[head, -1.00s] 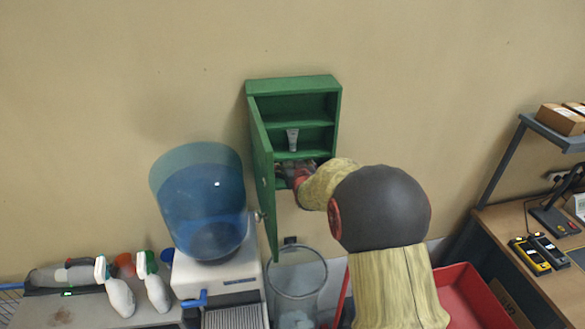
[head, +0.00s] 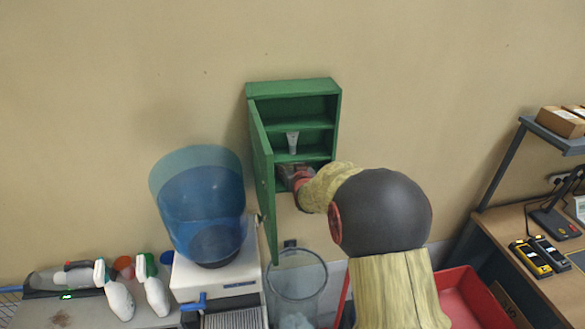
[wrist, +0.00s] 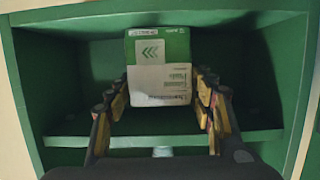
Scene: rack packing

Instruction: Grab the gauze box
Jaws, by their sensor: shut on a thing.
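The gauze box (wrist: 158,50) is green and white with printed text and chevrons. In the wrist view it stands between the two fingers of my gripper (wrist: 161,88), which is shut on it. The box and fingers are inside a green wall cabinet (head: 292,87), whose door (head: 262,180) hangs open on the left. In the head view my gripper (head: 292,177) is at the lowest compartment, and my arm and the dim light hide most of the box.
A small white tube (head: 292,142) stands on the shelf above. A blue water bottle (head: 203,205) on a dispenser is left of the cabinet, close to the open door. A clear bin (head: 297,280) stands below. A desk (head: 530,240) is at the right.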

